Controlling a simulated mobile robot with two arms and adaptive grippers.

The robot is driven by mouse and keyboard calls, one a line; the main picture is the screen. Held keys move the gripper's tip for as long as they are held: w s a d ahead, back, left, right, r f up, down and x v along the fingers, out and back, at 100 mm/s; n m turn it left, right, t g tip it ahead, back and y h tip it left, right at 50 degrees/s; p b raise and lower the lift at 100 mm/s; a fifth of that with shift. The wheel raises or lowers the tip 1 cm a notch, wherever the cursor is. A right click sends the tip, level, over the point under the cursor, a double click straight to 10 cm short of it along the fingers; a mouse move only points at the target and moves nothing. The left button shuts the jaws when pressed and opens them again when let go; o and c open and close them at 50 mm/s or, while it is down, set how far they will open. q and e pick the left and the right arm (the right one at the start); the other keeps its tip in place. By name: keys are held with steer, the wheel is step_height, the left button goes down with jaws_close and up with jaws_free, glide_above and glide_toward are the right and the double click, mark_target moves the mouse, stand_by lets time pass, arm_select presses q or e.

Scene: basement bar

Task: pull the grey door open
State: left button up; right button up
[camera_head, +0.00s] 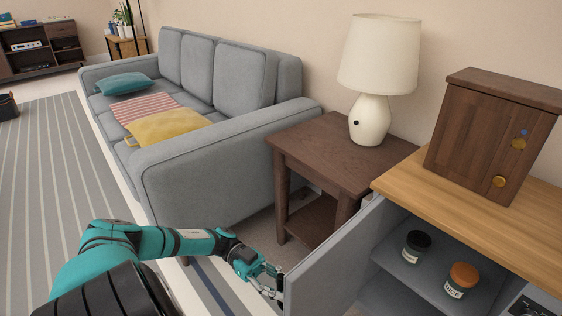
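The grey door (336,262) belongs to the low cabinet with the wooden top at the right. It stands swung out from the cabinet's left side, so the inside shows. My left gripper (274,280) is at the door's outer face, close to its free edge at the lower middle of the view. A small dark piece, perhaps the handle, shows between the fingers and the door. The fingers are small and partly overlapped there, so I cannot tell whether they are closed on it. My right gripper is not in view.
Inside the cabinet, a dark-lidded jar (416,246) and an orange-lidded jar (462,280) stand on a grey shelf (398,265). A brown side table (315,150) with a white lamp stands close behind the door. A grey sofa (210,165) lies left of it.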

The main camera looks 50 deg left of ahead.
arm_select(q)
steer(key=o, duration=0.4)
steer(key=shift+o, duration=0.2)
steer(key=s+a, duration=0.1)
steer(key=a, duration=1.1)
steer(key=shift+s, duration=0.2)
